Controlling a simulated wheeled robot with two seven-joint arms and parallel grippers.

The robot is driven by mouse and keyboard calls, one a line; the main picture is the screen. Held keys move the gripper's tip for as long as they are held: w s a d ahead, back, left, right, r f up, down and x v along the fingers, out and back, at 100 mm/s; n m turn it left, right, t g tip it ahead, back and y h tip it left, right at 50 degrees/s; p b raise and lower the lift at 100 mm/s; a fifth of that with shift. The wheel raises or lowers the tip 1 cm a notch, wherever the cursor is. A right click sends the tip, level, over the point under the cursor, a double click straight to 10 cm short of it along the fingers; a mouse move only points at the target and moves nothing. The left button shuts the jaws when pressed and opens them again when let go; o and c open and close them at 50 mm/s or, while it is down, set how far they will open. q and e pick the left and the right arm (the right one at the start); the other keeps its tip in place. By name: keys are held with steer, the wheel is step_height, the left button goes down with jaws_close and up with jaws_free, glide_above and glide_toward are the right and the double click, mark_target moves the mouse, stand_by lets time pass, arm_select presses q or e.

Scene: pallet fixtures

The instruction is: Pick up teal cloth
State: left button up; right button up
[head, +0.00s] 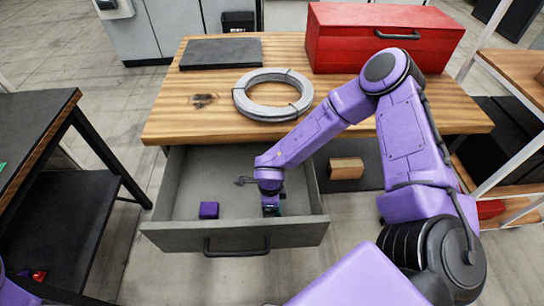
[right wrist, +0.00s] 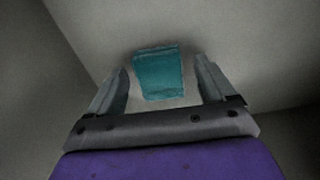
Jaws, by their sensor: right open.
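The teal cloth (right wrist: 158,75) is a small folded block on the pale drawer floor in the right wrist view. It lies between and just beyond the two fingertips of my right gripper (right wrist: 163,82), which is open and points down at it. In the head view the right gripper (head: 271,205) reaches down inside the open drawer (head: 178,236), and its wrist hides most of the cloth. A sliver of teal (head: 279,211) shows beside it. My left gripper is not in view.
A purple cube (head: 208,210) sits in the drawer to the left. The drawer walls surround my right gripper. The wooden table (head: 210,115) above holds a cable coil (head: 241,103), a dark flat slab (head: 221,53) and a red toolbox (head: 345,45). A wooden block (head: 346,168) is right of the drawer.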

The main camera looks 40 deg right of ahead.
steer(key=c, duration=1.1)
step_height(320, 180, up, 10)
steer(key=shift+r, duration=0.1)
